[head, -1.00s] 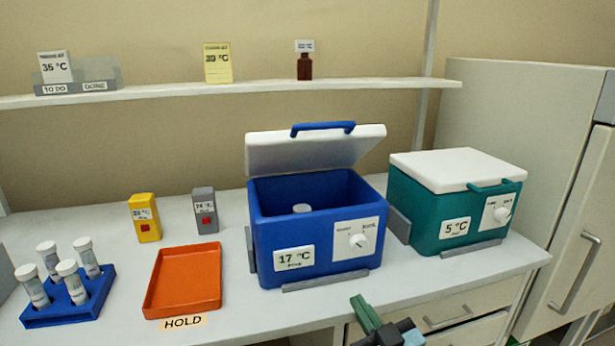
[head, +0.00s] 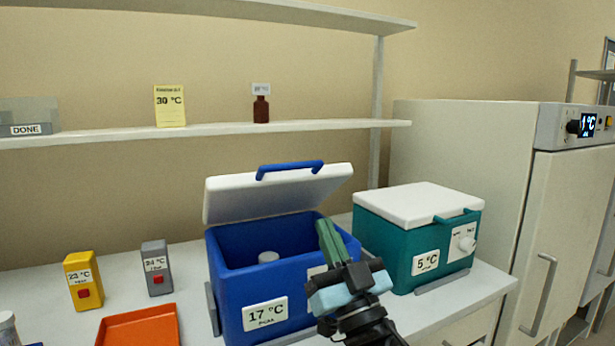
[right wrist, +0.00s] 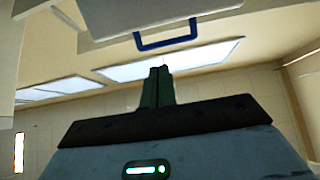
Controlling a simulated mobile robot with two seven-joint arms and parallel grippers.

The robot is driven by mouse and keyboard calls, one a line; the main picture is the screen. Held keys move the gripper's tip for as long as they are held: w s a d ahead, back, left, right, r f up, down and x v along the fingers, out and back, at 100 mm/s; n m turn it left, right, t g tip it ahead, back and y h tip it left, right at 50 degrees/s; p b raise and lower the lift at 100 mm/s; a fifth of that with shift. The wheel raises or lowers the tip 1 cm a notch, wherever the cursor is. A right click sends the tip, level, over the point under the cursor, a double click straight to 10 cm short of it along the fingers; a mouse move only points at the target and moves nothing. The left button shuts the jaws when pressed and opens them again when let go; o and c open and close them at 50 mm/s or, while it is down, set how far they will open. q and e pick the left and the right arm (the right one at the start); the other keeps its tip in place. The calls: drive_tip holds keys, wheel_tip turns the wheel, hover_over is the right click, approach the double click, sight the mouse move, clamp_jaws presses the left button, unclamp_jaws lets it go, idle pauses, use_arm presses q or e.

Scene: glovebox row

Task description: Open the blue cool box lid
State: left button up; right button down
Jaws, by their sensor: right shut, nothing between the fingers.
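The blue cool box (head: 235,292) stands on the bench with a 17 °C label on its front. My left gripper is not in view.
A teal cool box (head: 400,240) with a closed white lid stands close on the right. A yellow timer (head: 82,280), a grey timer (head: 157,268) and an orange tray (head: 140,330) are on the left. A shelf (head: 210,132) runs behind, and a tall cabinet (head: 470,160) stands at right.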

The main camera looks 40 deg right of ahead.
sight(302, 167)
drive_tip(key=p+x, duration=0.3)
drive_tip(key=x, duration=0.6)
drive_tip(key=shift+s+r, duration=0.1)
drive_tip(key=shift+r, duration=0.05)
drive_tip(key=shift+w+d+r, duration=0.1)
drive_tip(key=shift+w+r, duration=0.15)
drive_tip(key=shift+w, duration=0.3)
